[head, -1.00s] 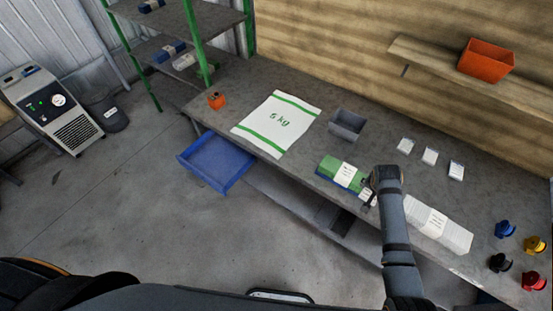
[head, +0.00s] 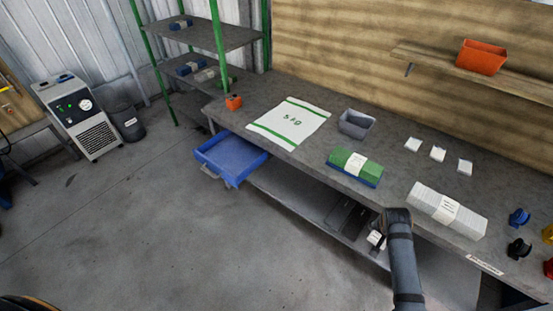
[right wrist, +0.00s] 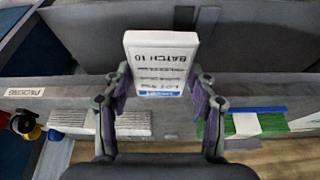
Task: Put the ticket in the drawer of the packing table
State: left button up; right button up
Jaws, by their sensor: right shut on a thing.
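The ticket (right wrist: 160,62) is a small white card with printed lines reading "BATCH 10" and a blue band. My right gripper (right wrist: 160,95) is shut on it, with a finger on each side. In the head view the ticket (head: 376,238) shows small beside my right gripper (head: 384,230), in front of the packing table's front edge. The blue drawer (head: 232,176) is pulled out at the left end of the packing table (head: 300,165). It looks empty, and is well to the left of the ticket. My left gripper is not in view.
A lower shelf (head: 300,195) runs beneath. Floor in front is clear.

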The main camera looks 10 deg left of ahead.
aim_at(230, 158)
jog(key=i+j, duration=0.2)
jog(key=j, duration=0.2)
jog(key=i+j, duration=0.2)
jog(key=j, duration=0.2)
jog(key=i+j+u, duration=0.1)
jog(key=j, duration=0.3)
jog(key=i+j, duration=0.3)
